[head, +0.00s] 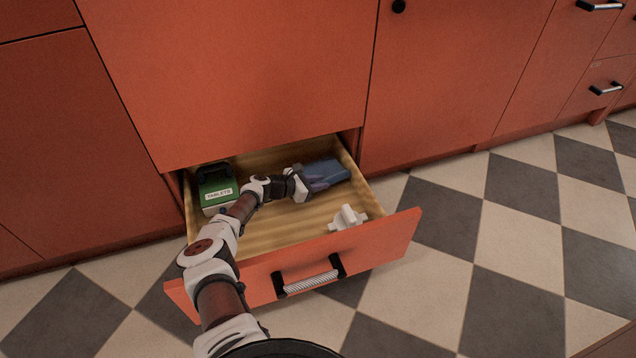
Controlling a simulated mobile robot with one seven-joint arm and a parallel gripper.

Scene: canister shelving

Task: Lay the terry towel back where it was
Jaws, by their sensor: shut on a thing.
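An open drawer (290,240) with an orange front and a pale wooden inside stands low in the cabinet. My gripper (306,183) reaches into it toward the back right. It is shut on a blue folded thing, which looks like the terry towel (328,172). The towel is at the drawer's back right corner; I cannot tell whether it rests on the drawer bottom. My gripper and wrist hide the towel's left end, and the fingertips are hard to make out.
A green box marked TABLETS (216,188) stands at the drawer's back left, with a dark thing behind it. A white plug-like thing (346,217) lies at the front right. The drawer's front carries a handle (308,281). Bare drawer bottom shows in the middle.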

